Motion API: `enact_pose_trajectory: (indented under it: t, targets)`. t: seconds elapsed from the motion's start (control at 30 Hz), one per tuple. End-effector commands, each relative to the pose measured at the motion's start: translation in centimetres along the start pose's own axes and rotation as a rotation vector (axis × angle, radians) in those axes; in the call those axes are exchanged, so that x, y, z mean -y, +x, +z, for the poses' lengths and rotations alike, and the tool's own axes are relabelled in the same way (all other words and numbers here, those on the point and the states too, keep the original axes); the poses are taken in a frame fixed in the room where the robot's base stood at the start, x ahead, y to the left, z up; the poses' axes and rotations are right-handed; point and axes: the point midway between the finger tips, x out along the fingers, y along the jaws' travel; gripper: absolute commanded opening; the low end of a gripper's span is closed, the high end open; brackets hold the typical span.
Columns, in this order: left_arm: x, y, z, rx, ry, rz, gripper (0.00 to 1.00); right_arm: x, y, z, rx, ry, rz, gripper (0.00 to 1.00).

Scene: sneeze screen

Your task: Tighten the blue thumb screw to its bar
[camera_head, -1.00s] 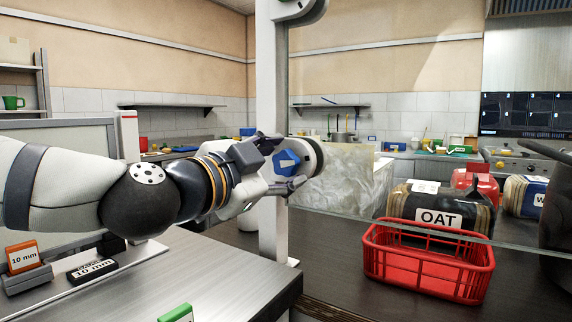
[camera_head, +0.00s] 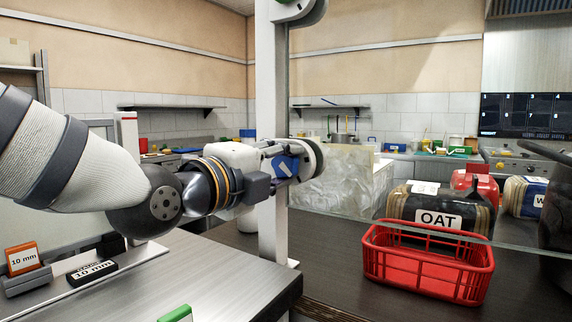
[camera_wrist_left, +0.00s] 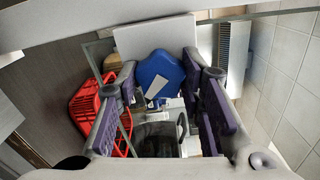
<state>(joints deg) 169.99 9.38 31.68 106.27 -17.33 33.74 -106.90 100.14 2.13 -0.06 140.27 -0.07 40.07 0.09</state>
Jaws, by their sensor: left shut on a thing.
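The blue thumb screw (camera_head: 284,166) sits at the round grey and white clamp (camera_head: 313,160) on the white upright post (camera_head: 271,85). My left gripper (camera_head: 290,163) reaches it from the left and is shut on it. In the left wrist view the blue thumb screw (camera_wrist_left: 158,76) is a blue knob with a white mark, between the two purple-padded fingers of my left gripper (camera_wrist_left: 160,72). In the head view the fingers hide part of the knob. Any gap between knob and post cannot be told. My right gripper is not in view.
A clear panel runs right of the post, its lower edge passing the red basket (camera_head: 428,262) and the OAT bag (camera_head: 438,208). A green knob (camera_head: 292,3) shows higher on the post.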

Motion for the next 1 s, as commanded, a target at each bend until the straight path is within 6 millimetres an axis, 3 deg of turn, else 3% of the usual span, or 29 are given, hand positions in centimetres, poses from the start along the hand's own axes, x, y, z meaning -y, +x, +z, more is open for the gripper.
enact_pose_trajectory:
  t: [0.07, 0.1, 0.17, 0.47, 1.0]
  targets:
    - [0.3, 0.0, -0.2, -0.003, 0.191, -0.009, 0.09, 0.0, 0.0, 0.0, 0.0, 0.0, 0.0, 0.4]
    - [0.3, 0.0, -0.2, -0.003, 0.233, -0.009, 0.39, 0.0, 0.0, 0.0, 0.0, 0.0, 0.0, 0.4]
    - [0.3, 0.0, -0.2, -0.003, 0.224, -0.009, 0.51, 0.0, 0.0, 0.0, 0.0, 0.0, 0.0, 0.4]
    - [0.2, -0.1, -0.1, -0.003, 0.218, -0.006, 0.51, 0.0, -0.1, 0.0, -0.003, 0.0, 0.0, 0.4]
    - [0.7, -5.6, -0.1, 0.0, 0.22, -0.012, 0.51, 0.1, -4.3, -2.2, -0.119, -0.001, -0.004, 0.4]
